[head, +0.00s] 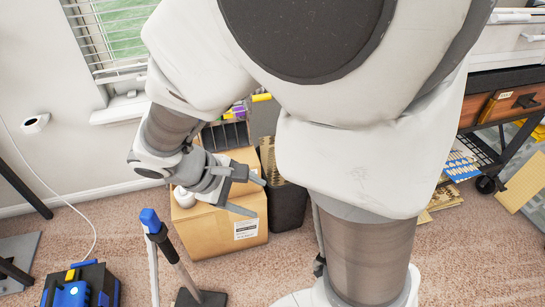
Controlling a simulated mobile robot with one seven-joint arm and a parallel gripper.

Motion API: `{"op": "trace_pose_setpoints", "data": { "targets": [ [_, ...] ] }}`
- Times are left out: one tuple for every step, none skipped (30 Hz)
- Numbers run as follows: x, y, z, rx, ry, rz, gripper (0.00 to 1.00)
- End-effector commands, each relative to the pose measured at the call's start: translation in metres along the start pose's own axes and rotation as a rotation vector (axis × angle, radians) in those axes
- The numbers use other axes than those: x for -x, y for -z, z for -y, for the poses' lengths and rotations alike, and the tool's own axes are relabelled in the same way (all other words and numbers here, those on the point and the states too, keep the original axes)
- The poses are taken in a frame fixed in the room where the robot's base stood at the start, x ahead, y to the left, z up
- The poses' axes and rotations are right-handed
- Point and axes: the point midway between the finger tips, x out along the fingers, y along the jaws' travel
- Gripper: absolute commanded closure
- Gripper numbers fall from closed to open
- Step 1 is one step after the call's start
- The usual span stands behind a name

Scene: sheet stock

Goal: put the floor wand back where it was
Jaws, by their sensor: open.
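A wand with a blue top end (150,220) and a grey tube stands tilted at the lower left of the head view. I take it to be the floor wand. A flat black foot (203,298) shows at its lower end, cut by the frame edge. A white pole (154,272) runs close beside it. My gripper (252,195) is open and empty, its fingers pointing right, in front of a cardboard box as seen here. It is above and to the right of the wand's blue end, apart from it.
The cardboard box (230,234) has a white round thing on its left side. A dark bin (289,208) stands beside it. A blue and black case or machine (82,287) sits at lower left. A wheeled dark cart (512,105) stands at right. Carpet between shows free room.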

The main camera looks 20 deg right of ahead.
Motion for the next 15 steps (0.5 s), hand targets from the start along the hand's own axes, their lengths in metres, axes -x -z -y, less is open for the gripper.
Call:
{"op": "trace_pose_setpoints", "data": {
  "targets": [
    [0.004,-0.012,-0.005,-0.07,0.048,-0.034,0.31],
    [0.007,-0.018,-0.006,-0.109,0.077,-0.053,0.31],
    [0.011,-0.025,-0.008,-0.16,0.114,-0.082,0.31],
    [0.013,-0.031,-0.009,-0.197,0.14,-0.102,0.31],
    [0.016,-0.036,-0.01,-0.235,0.166,-0.123,0.31],
    [0.021,-0.043,-0.012,-0.286,0.197,-0.154,0.31],
    [0.024,-0.048,-0.013,-0.325,0.221,-0.178,0.31],
    [0.027,-0.053,-0.013,-0.363,0.243,-0.201,0.31],
    [0.031,-0.059,-0.015,-0.412,0.27,-0.233,0.31],
    [0.035,-0.064,-0.016,-0.45,0.288,-0.26,0.31],
    [0.038,-0.069,-0.017,-0.488,0.306,-0.286,0.31],
    [0.043,-0.075,-0.018,-0.538,0.328,-0.319,0.31],
    [0.047,-0.079,-0.019,-0.575,0.343,-0.347,0.31],
    [0.051,-0.083,-0.02,-0.612,0.356,-0.375,0.31],
    [0.056,-0.089,-0.021,-0.659,0.372,-0.411,0.31]
  ]
}}
